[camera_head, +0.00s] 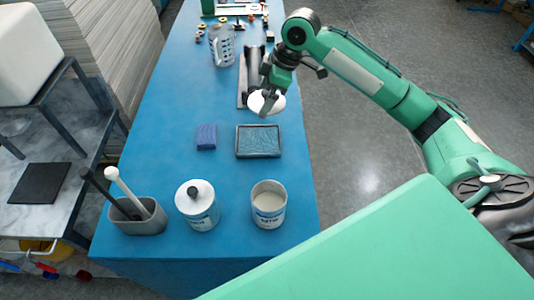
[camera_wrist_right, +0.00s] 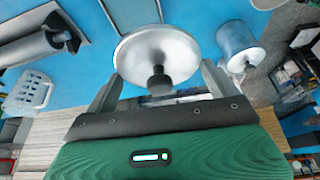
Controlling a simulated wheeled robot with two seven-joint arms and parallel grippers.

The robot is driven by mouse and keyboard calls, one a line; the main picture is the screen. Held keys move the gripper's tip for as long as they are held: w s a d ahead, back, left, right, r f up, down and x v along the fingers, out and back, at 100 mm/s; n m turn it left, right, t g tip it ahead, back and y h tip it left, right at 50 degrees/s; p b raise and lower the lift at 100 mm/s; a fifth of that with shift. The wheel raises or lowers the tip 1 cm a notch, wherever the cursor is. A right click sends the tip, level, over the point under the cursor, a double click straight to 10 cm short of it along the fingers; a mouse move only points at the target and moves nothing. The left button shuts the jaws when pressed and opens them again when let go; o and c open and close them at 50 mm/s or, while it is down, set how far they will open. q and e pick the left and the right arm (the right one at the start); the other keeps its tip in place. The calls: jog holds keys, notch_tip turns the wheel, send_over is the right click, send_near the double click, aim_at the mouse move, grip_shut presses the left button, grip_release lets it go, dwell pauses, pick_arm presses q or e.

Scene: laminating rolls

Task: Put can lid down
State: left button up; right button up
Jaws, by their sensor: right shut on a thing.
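My right gripper (camera_head: 270,88) is shut on the can lid (camera_head: 267,104), a pale round disc. The gripper holds it above the blue table, beyond the dark-rimmed tray. In the right wrist view the lid (camera_wrist_right: 158,48) faces the camera, with its dark knob (camera_wrist_right: 160,82) between the fingers. An open can (camera_head: 269,204) with pale contents stands upright at the table's near right. A second white can (camera_head: 198,206) to its left has a lid with a dark knob. My left gripper is not in view.
A grey holder (camera_head: 140,222) with two handles stands at the near left. A dark roll (camera_head: 254,68) and a jug (camera_head: 222,48) stand farther back. Bare blue table (camera_head: 175,150) lies left of the block.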

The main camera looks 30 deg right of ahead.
jog(key=shift+d+r, duration=0.1)
jog(key=shift+d, duration=0.05)
jog(key=shift+f+n, duration=0.3)
jog(key=shift+f, duration=0.05)
notch_tip(320, 180, down, 19)
jog(key=p, duration=0.4)
jog(key=shift+f, duration=0.1)
jog(key=shift+f, duration=0.1)
jog(key=shift+f, duration=0.15)
jog(key=o, duration=0.7)
